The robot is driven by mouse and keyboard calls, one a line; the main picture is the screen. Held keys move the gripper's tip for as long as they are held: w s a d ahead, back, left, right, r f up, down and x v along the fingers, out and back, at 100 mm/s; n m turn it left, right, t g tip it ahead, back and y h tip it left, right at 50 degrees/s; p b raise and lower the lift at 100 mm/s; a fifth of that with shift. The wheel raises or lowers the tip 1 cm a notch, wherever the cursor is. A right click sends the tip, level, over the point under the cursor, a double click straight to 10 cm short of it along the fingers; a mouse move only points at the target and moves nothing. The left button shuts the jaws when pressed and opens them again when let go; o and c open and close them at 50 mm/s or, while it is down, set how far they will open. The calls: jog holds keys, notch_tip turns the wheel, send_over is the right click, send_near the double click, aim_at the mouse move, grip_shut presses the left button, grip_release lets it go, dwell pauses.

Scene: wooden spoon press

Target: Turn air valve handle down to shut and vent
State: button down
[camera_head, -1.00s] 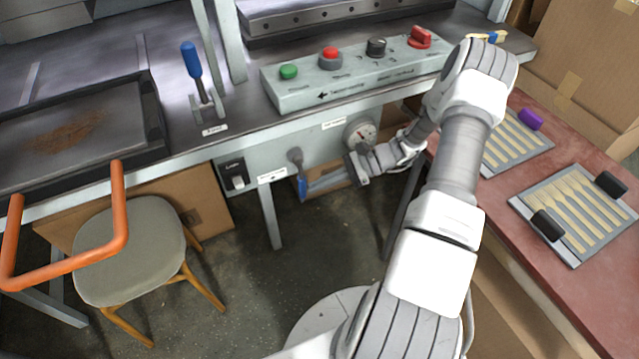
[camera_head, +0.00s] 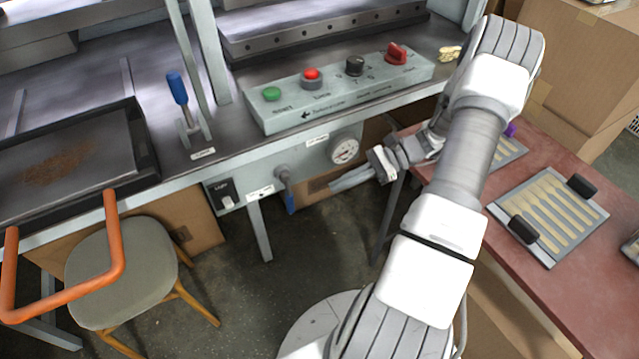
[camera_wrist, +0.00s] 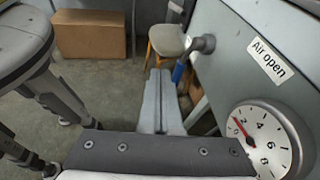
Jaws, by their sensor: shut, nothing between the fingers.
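The air valve has a grey stem (camera_head: 282,172) on the panel under the bench edge. Its blue handle (camera_head: 290,201) hangs downward, slightly tilted. In the wrist view the blue handle (camera_wrist: 178,73) shows beyond my fingers, below the grey stem (camera_wrist: 203,44). My gripper (camera_head: 334,186) is shut and empty, to the right of the handle with a visible gap. Its two fingers lie together in the wrist view (camera_wrist: 160,76). An "Air open" label (camera_wrist: 268,60) is on the panel.
A round gauge (camera_head: 345,150) sits on the panel right of the valve; its red needle shows near 2 in the wrist view (camera_wrist: 262,140). A light switch (camera_head: 227,200) is left of the valve.

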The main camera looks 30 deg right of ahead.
jog(key=shift+s+d+r, duration=0.75)
jog(key=shift+s+d, duration=0.1)
jog(key=shift+d, duration=0.15)
